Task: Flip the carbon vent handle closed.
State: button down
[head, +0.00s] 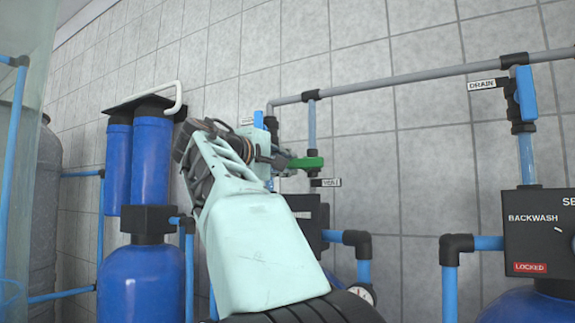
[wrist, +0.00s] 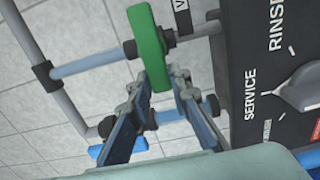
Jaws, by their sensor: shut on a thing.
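The carbon vent handle is a green lever (head: 306,162) on the grey-blue pipework at mid-height on the tiled wall, just above a small vent label (head: 326,182). In the head view it lies about level, across the line of the vertical blue pipe (head: 311,125). My gripper (head: 281,160) reaches it from the left, and my arm hides part of the valve. In the wrist view the green lever (wrist: 146,40) runs down between the two fingers of my gripper (wrist: 160,82), which are shut on its lower end.
A blue handle (wrist: 120,150) sits below the fingers in the wrist view. A black control head (wrist: 275,80) stands close on the right. Blue filter housings (head: 150,165) are left of my arm. A drain valve with a blue handle (head: 525,92) is far right.

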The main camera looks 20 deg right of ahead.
jog(key=c, duration=1.8)
grip_release()
jog(key=shift+o, duration=0.2)
jog(key=v, duration=1.2)
